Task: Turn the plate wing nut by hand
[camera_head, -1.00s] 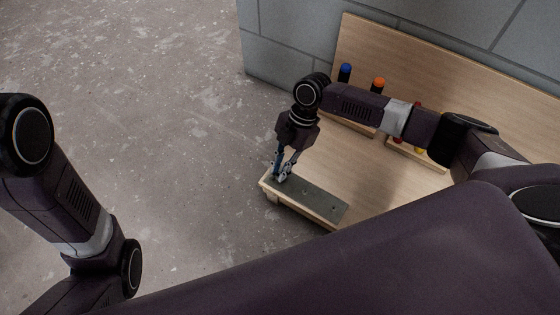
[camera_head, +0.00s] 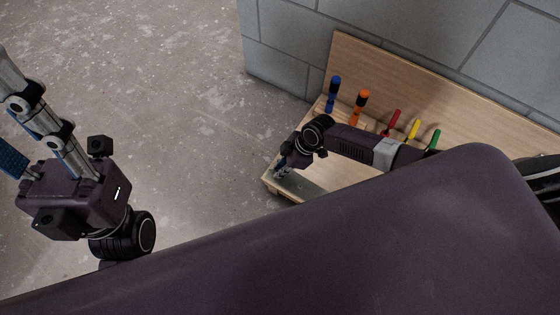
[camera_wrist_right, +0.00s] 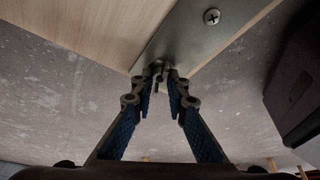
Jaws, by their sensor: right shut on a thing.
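The grey metal plate (camera_head: 306,190) lies on the near left corner of the wooden bench. It also shows in the right wrist view (camera_wrist_right: 200,38), with one cross-head screw in it. My right gripper (camera_head: 279,174) is at the plate's outer end. In the right wrist view its fingertips (camera_wrist_right: 162,76) close together on the small grey wing nut (camera_wrist_right: 158,66), which they mostly hide. My left gripper (camera_head: 15,122) is raised at the left edge of the head view, far from the bench. Its fingers stand apart, with nothing seen between them; their tips run out of frame.
Blue (camera_head: 333,93), orange (camera_head: 358,107), red (camera_head: 391,121), yellow (camera_head: 413,129) and green (camera_head: 433,139) handled tools stand along the bench's back board (camera_head: 400,78). A grey block wall (camera_head: 420,25) rises behind. Concrete floor (camera_head: 190,90) is clear on the left.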

